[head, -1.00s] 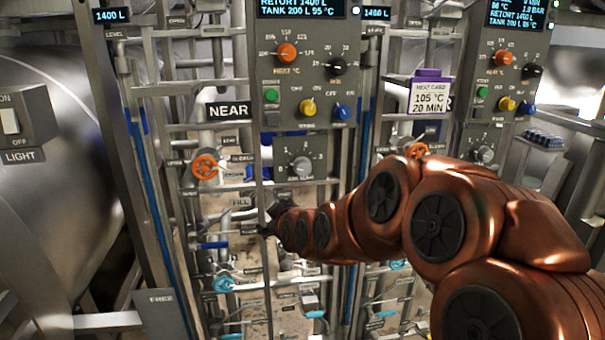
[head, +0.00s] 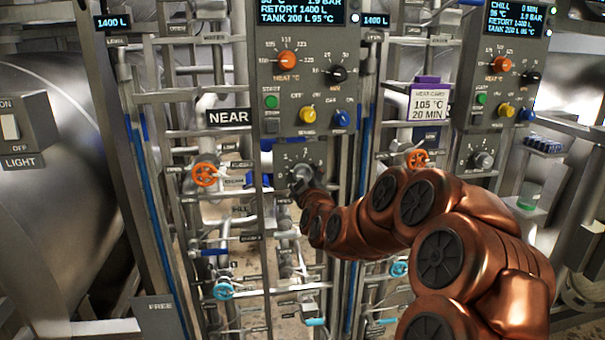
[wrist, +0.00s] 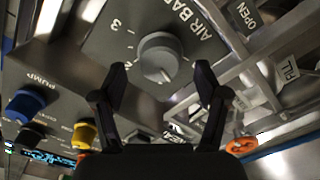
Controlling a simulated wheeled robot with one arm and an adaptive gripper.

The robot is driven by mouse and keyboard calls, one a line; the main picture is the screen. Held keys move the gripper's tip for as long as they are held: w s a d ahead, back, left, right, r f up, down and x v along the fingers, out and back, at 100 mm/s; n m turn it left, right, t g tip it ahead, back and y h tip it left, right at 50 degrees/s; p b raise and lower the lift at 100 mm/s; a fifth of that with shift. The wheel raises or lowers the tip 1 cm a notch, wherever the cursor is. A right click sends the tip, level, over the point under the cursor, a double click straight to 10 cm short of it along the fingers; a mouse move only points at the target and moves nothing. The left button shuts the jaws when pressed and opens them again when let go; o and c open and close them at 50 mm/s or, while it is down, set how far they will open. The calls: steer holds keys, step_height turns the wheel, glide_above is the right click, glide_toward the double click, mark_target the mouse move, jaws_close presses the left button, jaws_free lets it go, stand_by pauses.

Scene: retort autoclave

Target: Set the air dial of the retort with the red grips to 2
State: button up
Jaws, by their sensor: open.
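The air dial (head: 300,172) is a round grey knob on the lower plate of the panel beside the NEAR sign. It shows large in the wrist view (wrist: 160,58), with "AIR BAR" lettering and a "3" by it. A light line on the knob's face points to the lower right of the wrist view; the number it meets I cannot read surely. My gripper (wrist: 162,84) is open, its two dark fingers apart on either side of the knob's near edge, with nothing held. In the head view my gripper (head: 306,186) partly covers the dial. No red grips are clearly visible.
Above the dial are a yellow knob (head: 307,115), a blue knob (head: 342,119) and a green button (head: 271,102). Orange valve wheels (head: 205,174) and pipes lie close by. A similar panel with its own grey dial (head: 482,160) stands at the right.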

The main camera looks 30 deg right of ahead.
mark_target(303, 177)
steer(key=shift+p+x, duration=0.35)
steer(key=shift+x, duration=1.4)
steer(key=c, duration=1.2)
